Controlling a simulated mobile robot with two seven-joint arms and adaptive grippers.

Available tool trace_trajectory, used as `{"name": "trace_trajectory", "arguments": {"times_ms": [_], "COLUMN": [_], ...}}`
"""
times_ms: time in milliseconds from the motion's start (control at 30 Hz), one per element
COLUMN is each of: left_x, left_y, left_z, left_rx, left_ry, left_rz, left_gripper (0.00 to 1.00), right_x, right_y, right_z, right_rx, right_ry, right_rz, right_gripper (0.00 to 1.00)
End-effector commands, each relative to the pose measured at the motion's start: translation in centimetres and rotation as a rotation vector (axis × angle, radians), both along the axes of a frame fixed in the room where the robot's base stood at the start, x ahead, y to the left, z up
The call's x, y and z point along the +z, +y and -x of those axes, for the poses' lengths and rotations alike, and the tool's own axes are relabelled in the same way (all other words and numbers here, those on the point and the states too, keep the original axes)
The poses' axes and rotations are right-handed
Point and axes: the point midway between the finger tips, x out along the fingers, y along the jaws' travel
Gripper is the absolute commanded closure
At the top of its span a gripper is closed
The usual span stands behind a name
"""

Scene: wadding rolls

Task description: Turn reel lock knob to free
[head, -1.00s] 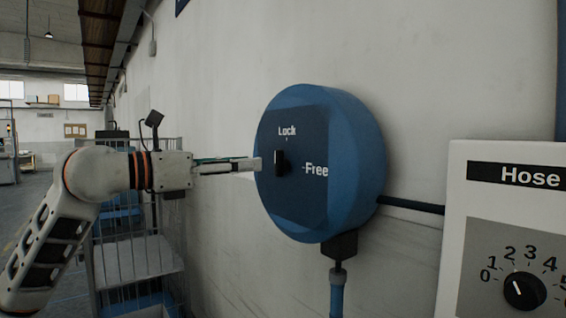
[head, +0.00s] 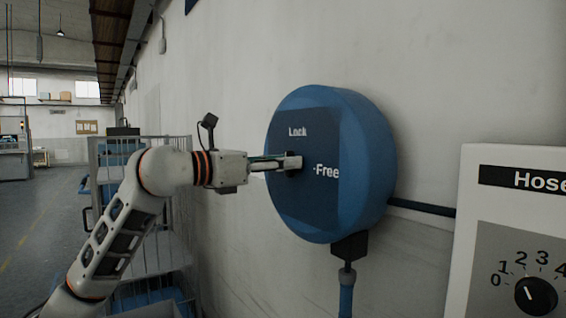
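The blue round hose reel (head: 375,165) is mounted on the wall, with a dark face plate marked "Lock" at the top and "Free" at the right. The small black lock knob (head: 298,157) sits at the middle of the plate, mostly hidden by my fingers. My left gripper (head: 291,162) reaches in from the left with its fingertips at the knob. I cannot tell from this angle whether the fingers are closed on it or only around it. The knob's pointer direction is hidden. My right gripper is not in view.
A white panel labelled "Hose" with a black numbered dial (head: 536,295) stands at the lower right. A dark pipe (head: 422,208) runs from the reel toward it. A wire cage trolley (head: 140,240) with blue items stands behind my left arm.

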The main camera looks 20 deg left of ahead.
Motion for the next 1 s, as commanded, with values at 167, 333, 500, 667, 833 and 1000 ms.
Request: {"name": "trace_trajectory", "arguments": {"times_ms": [167,333,500,667,833,1000], "left_x": [0.01,0.03,0.11,0.15,0.09,0.01], "left_y": [0.01,0.01,0.02,-0.07,-0.16,-0.32], "left_z": [0.02,0.04,0.09,0.19,0.29,0.37], "left_rx": [0.000,0.000,0.001,0.001,0.002,0.002], "left_ry": [0.000,-0.007,-0.041,-0.101,-0.191,-0.292], "left_rz": [0.000,-0.009,-0.051,-0.128,-0.244,-0.372], "left_gripper": [0.98,0.98,0.98,0.98,0.98,0.98], "right_x": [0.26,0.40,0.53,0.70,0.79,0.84], "right_y": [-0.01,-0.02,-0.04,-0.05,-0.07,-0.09], "right_z": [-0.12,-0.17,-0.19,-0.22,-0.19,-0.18], "right_rx": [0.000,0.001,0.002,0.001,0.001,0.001], "right_ry": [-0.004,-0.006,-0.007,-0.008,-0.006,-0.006], "right_rz": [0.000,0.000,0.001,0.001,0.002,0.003], "right_gripper": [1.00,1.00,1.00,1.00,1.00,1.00]}}
